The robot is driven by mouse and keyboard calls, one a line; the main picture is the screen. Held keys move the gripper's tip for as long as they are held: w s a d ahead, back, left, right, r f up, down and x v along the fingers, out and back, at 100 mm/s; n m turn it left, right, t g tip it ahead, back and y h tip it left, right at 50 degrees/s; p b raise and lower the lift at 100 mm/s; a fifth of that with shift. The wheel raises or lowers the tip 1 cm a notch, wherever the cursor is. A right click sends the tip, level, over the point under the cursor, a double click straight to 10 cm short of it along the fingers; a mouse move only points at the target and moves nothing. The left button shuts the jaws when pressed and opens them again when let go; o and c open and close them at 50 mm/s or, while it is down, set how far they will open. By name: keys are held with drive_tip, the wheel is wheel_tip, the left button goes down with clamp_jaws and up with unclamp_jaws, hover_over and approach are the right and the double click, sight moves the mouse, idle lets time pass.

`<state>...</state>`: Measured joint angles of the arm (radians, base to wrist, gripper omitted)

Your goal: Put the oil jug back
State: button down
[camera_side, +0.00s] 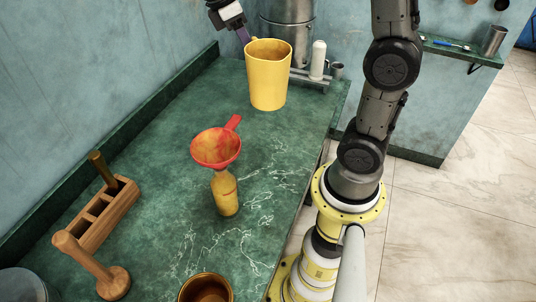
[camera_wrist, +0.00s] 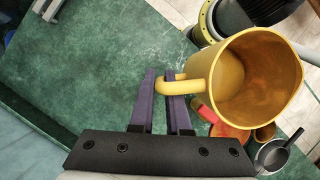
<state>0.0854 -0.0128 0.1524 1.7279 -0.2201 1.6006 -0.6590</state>
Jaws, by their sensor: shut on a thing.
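The oil jug, a yellow open-topped jug (camera_side: 268,80), is at the far end of the green counter in the side view. Its base is over or on the counter top; I cannot tell whether it touches. It stands about upright there. In the wrist view the jug (camera_wrist: 228,75) fills the right side, with its inside showing. My gripper (camera_side: 246,37) is at the jug's upper left. Its purple fingers (camera_wrist: 161,78) are shut on the jug's handle in the wrist view.
A bottle (camera_side: 225,193) with a red funnel (camera_side: 216,148) in its mouth stands mid-counter. A wooden rack (camera_side: 95,220), a wooden masher (camera_side: 92,265) and a brown pot (camera_side: 206,290) are nearer. A metal canister (camera_side: 287,30) and a white bottle (camera_side: 318,60) stand behind the jug.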

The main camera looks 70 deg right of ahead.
sight(283, 91)
wheel_tip(283, 91, down, 23)
idle(0.4)
drive_tip(key=shift+f, duration=0.2)
drive_tip(key=c, duration=0.9)
unclamp_jaws()
drive_tip(key=shift+r, duration=0.15)
drive_tip(key=v, duration=1.1)
drive_tip(key=s+a+r+m+t, duration=0.1)
drive_tip(key=s+r+m+t, duration=0.1)
drive_tip(key=s+r+t, duration=0.1)
drive_tip(key=s+a+r+m+t+y, duration=0.1)
drive_tip(key=s+a+r+m+t, duration=0.1)
drive_tip(key=s, duration=0.3)
drive_tip(key=s+a+r+m+t+y, duration=0.1)
drive_tip(key=s+r+m+t, duration=0.1)
drive_tip(key=s+r+t, duration=0.1)
drive_tip(key=shift+s+a+r+t, duration=0.2)
drive_tip(key=shift+s+r, duration=0.2)
drive_tip(key=shift+r, duration=0.05)
drive_tip(key=shift+s+a+r+t, duration=0.15)
drive_tip(key=shift+s+r+t, duration=0.05)
drive_tip(key=shift+s+r, duration=0.25)
drive_tip(key=shift+s+a+m+t, duration=0.15)
drive_tip(key=shift+s+m+t, duration=0.15)
drive_tip(key=shift+s+m, duration=0.15)
